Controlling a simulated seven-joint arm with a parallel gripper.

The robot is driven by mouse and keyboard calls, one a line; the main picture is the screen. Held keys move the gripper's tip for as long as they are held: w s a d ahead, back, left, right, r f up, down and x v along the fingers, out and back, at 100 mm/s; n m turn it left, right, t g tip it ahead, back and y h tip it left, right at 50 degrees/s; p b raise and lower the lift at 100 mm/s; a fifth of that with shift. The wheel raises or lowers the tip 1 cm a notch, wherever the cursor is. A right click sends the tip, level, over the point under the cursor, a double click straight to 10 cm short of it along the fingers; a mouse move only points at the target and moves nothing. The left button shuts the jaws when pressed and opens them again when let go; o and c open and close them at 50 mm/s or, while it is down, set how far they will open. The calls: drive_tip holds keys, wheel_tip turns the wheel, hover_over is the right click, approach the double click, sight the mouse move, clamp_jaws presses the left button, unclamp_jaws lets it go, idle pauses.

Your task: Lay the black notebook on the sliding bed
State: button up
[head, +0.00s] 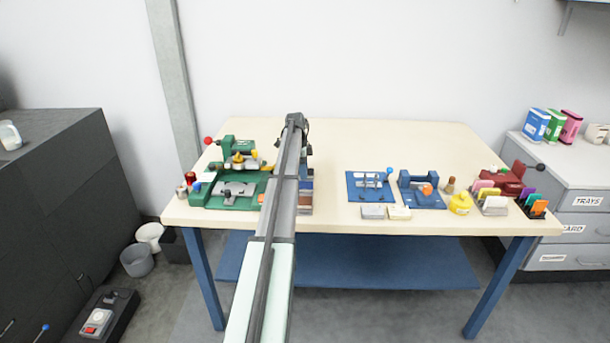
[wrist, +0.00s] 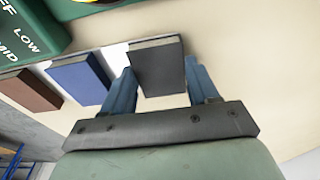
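The black notebook (wrist: 158,70) is between the two blue fingers of my gripper (wrist: 160,65) in the wrist view. In the head view my arm hides most of the gripper and the notebook. A green machine (head: 238,190) stands just left of my arm and may hold the sliding bed; the bed itself is not clear.
A blue notebook (wrist: 80,80) and a brown one (wrist: 29,90) lie left of the black one. Blue tools (head: 370,187), a yellow item (head: 460,203) and card holders (head: 533,206) stand on the right of the table (head: 400,145). The back of the table is clear.

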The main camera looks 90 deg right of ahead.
drive_tip(key=c, duration=0.5)
drive_tip(key=shift+r, duration=0.15)
drive_tip(key=shift+r, duration=3.6)
drive_tip(key=shift+w, duration=0.1)
